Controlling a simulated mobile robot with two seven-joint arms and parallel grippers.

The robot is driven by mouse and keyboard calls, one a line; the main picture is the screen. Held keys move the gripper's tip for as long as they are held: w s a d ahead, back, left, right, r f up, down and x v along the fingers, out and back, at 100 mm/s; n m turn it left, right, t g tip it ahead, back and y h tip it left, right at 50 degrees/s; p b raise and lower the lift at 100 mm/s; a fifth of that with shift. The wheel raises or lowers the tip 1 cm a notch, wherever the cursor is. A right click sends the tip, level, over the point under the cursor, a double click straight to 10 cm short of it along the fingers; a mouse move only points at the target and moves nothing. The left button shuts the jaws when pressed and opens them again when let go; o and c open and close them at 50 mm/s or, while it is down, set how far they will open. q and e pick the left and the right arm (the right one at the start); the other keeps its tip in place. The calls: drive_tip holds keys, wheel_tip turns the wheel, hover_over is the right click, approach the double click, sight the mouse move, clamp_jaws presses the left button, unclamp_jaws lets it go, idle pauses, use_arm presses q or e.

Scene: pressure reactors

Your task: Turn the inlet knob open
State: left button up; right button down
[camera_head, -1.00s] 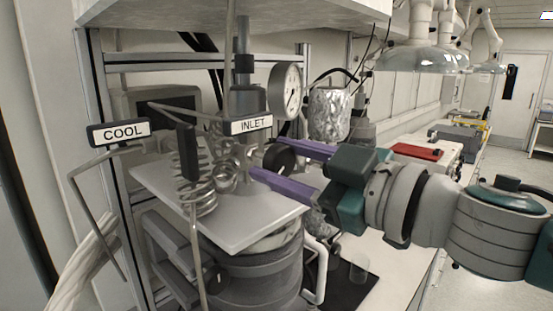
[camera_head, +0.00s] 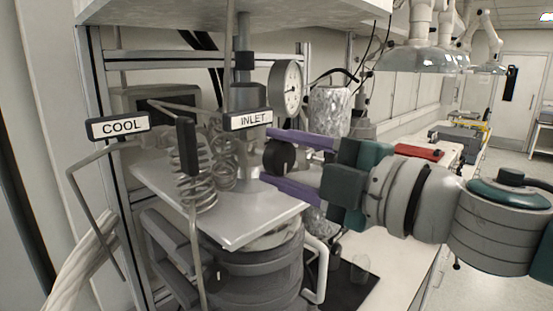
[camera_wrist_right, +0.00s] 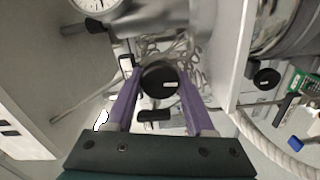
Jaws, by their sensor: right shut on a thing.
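The inlet knob (camera_head: 280,157) is a round black knob just right of and below the white INLET label (camera_head: 248,120). My right gripper (camera_head: 272,158) comes in from the right, with one purple finger above the knob and one below it. In the right wrist view the knob (camera_wrist_right: 158,84) shows a short white mark on its face and sits between the fingertips of the gripper (camera_wrist_right: 160,76), which is shut on it. The valve stem behind the knob is mostly hidden. My left gripper is not in view.
A pressure gauge (camera_head: 286,89) stands just above the knob. Coiled metal tubes (camera_head: 190,170) and the COOL label (camera_head: 118,126) are to the left. The reactor's flat grey plate (camera_head: 240,232) lies below. A foil-wrapped vessel (camera_head: 329,110) stands behind the gripper.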

drive_tip(key=shift+n, duration=0.5)
drive_tip(key=shift+c, duration=1.3)
unclamp_jaws()
drive_tip(key=b+v, duration=0.4)
drive_tip(key=v, duration=0.6)
drive_tip(key=shift+r, duration=0.1)
